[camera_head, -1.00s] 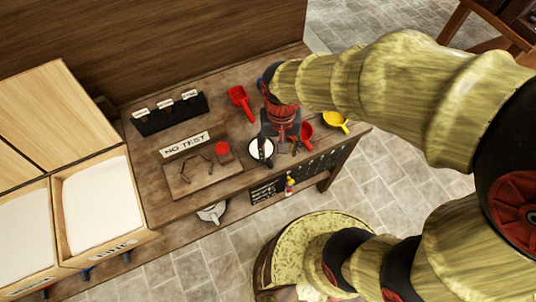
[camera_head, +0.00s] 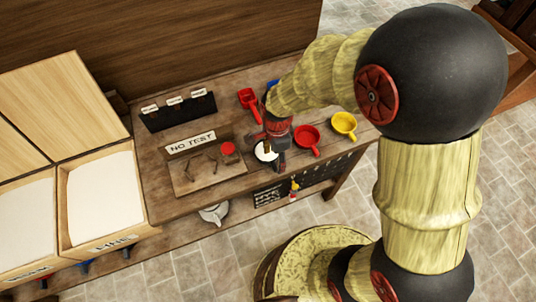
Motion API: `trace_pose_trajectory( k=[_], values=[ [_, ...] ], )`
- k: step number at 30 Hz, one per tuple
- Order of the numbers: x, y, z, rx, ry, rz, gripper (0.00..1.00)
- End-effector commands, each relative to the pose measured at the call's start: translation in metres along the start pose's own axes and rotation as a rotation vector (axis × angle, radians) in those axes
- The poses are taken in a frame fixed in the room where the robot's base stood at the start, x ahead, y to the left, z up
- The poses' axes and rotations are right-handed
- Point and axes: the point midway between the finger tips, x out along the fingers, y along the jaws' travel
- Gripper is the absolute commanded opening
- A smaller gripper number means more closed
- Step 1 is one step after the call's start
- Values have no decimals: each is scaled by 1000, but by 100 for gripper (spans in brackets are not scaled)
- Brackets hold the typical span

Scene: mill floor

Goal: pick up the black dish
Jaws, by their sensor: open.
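The black dish (camera_head: 263,153) is a small round dish with a dark rim and a white inside, on the wooden bench near its front edge. My gripper (camera_head: 275,155) is open and points down at the dish's right side, covering part of it. Its dark fingers overlap the dish in the picture. I cannot tell whether they touch it or hang above it.
A red pan (camera_head: 306,135) and a yellow pan (camera_head: 344,123) lie to the right. A red scoop (camera_head: 248,98) lies behind. A wooden tray (camera_head: 184,186) with a NO TEST sign (camera_head: 190,143) is on the left, near white-filled bins (camera_head: 103,199).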

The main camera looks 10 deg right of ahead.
Motion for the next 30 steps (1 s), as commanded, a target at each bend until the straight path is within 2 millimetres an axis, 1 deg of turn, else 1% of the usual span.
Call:
trace_pose_trajectory(
  k=[4, 9, 12, 19, 30],
  values=[
    [14, -3, 1, -1, 0, -1, 56],
    [40, -5, 2, -1, 0, 1, 56],
    [50, -5, 2, -2, 0, 1, 56],
    [50, -6, 2, -2, 0, -2, 56],
    [50, -6, 2, -2, 0, -2, 36]
  ],
)
